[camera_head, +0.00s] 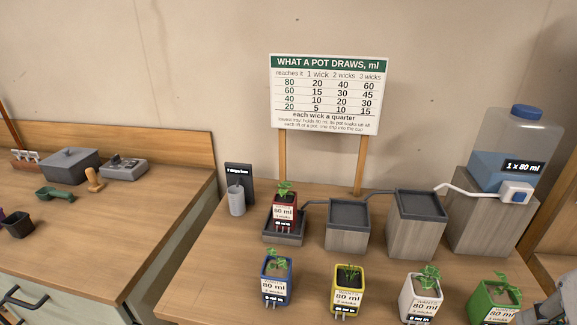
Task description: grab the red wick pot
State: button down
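The red wick pot (284,208) holds a small green plant and has a white label. It stands upright in a low grey tray (270,238), the lowest and leftmost of the stepped trays. Its lower part carries a small dark tag. A grey mechanical part that looks like my gripper (545,303) shows at the lower right edge, beside the green pot (491,298). It is far from the red pot and mostly cut off, so its fingers cannot be made out.
Blue (267,289), yellow (338,296) and white (408,303) pots stand along the front. Higher trays (348,238) (416,238) rise right of the red pot, joined by tubes. A grey cup (237,202) is at left. A sign (325,95) on posts stands behind.

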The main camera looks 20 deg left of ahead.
aim_at(284, 201)
jog(key=u, duration=0.8)
jog(key=i+j+z, duration=0.1)
jog(key=i+z, duration=0.2)
jog(key=i, duration=0.15)
jog(key=i+j+z, duration=0.25)
jog(key=i, duration=0.15)
jog(key=l, duration=0.1)
